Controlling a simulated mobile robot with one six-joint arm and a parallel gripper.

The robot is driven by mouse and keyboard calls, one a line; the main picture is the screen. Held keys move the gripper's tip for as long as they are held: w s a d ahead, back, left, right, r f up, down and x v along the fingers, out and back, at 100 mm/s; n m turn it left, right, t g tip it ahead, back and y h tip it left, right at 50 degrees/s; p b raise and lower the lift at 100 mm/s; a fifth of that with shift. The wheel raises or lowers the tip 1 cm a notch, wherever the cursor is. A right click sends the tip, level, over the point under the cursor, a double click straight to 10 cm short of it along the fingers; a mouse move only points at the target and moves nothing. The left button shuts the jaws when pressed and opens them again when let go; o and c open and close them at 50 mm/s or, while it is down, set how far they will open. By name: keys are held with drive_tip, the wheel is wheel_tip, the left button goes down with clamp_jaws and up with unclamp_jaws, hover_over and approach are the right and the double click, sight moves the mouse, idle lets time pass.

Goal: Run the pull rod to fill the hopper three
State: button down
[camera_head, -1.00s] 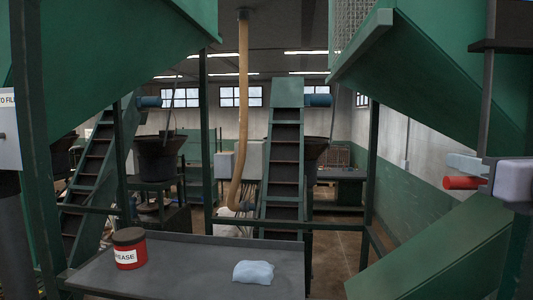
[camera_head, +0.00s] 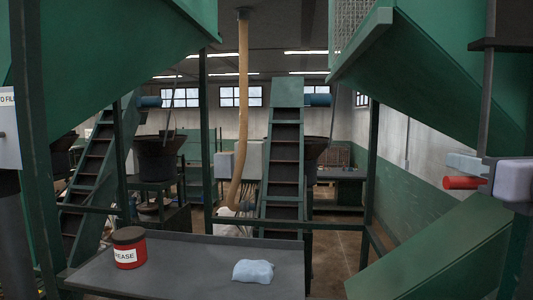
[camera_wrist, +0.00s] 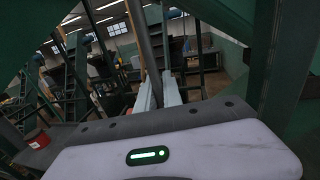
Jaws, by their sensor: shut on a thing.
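My gripper (camera_wrist: 158,95) shows in the wrist view with its pale fingers closed around a dark grey rod (camera_wrist: 145,40), which runs up from between them. In the head view, my gripper (camera_head: 470,164) is at the right edge, seen from the side. A dark upright bar (camera_head: 487,100), probably the pull rod, comes down to it there. A red cylinder (camera_head: 462,182) lies just below the fingers; I cannot tell whether it belongs to the rod. A sign (camera_head: 8,99) at the left edge is cut off and reads "TO FIL". No hopper number is readable.
A grey table (camera_head: 190,262) stands in front with a red grease can (camera_head: 128,248) and a pale blue cloth-like lump (camera_head: 253,271). Large green sloped hoppers (camera_head: 440,80) hang overhead on both sides. Green posts (camera_head: 206,140) and a stepped conveyor (camera_head: 284,150) stand behind.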

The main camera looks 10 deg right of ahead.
wheel_tip(320, 180, down, 8)
drive_tip(key=b, duration=0.6)
drive_tip(key=shift+f, duration=0.2)
drive_tip(key=c, duration=1.8)
unclamp_jaws()
drive_tip(key=o, duration=0.3)
drive_tip(key=shift+w, duration=0.25)
drive_tip(key=shift+s, duration=0.1)
